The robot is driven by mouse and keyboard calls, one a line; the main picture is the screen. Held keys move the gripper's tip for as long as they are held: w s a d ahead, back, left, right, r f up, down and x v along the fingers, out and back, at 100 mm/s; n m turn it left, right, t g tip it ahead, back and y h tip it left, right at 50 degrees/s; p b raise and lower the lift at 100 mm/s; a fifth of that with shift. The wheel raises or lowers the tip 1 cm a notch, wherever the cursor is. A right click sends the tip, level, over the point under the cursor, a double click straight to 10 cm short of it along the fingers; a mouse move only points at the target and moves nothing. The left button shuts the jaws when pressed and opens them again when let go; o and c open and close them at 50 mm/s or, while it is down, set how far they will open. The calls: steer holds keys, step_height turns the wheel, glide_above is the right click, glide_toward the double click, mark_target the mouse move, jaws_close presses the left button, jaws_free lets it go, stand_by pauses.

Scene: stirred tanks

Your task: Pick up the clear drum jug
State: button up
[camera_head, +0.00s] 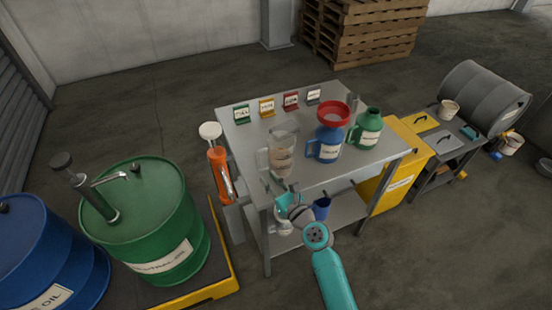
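The clear drum jug (283,150) stands upright near the front left of the grey metal table (375,158). It is see-through, with a handle on its left side and what looks like a pale label on its front. My gripper (271,180) is at the table's front edge, just in front of and below the jug in the picture. My teal arm reaches up to it from below. The fingers are small and partly hidden by the wrist, so I cannot tell whether they are open or touching the jug.
A blue jug (327,143) with a red funnel (333,114) and a green jug (367,128) stand right of the clear jug. Several coloured label stands line the back. An orange pump (219,170) is at the left edge, beside a green drum (150,225).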

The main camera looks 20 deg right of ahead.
mark_target(258, 166)
steer(key=shift+w+a+r, duration=0.1)
steer(key=shift+w+a, duration=0.15)
steer(key=shift+w, duration=0.9)
steer(key=shift+w+a+r, duration=0.1)
steer(key=shift+w+a, duration=0.1)
steer(key=shift+w, duration=1)
steer(key=shift+w+a+r, duration=0.1)
steer(key=shift+w+a, duration=0.15)
steer(key=shift+w, duration=0.9)
jaws_close()
